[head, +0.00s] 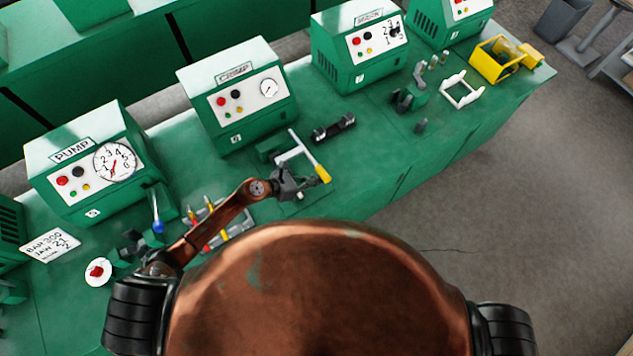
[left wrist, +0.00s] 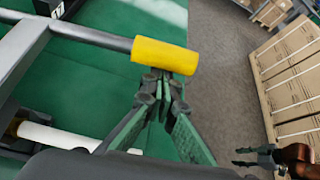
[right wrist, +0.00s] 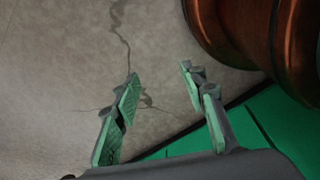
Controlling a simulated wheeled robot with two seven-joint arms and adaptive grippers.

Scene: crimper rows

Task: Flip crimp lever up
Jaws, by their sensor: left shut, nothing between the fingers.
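The crimp lever is a grey bar with a yellow grip (head: 322,174), in front of the green CRIMP box (head: 225,128) in the head view. The lever lies low, its grip toward the front edge of the bench. In the left wrist view the yellow grip (left wrist: 166,55) is large, on the end of its bar. My left gripper (head: 302,186) is shut and empty, with its fingertips close beside the grip's near side; I cannot tell whether they touch. My right gripper (right wrist: 160,75) is open and empty over the floor, away from the lever.
The PUMP box (head: 75,158) stands to the left with a blue-tipped lever (head: 158,226). A tray with coloured-handled tools lies near my left forearm. A black part (head: 333,128), a white frame (head: 461,90) and a yellow bin (head: 492,66) stand to the right.

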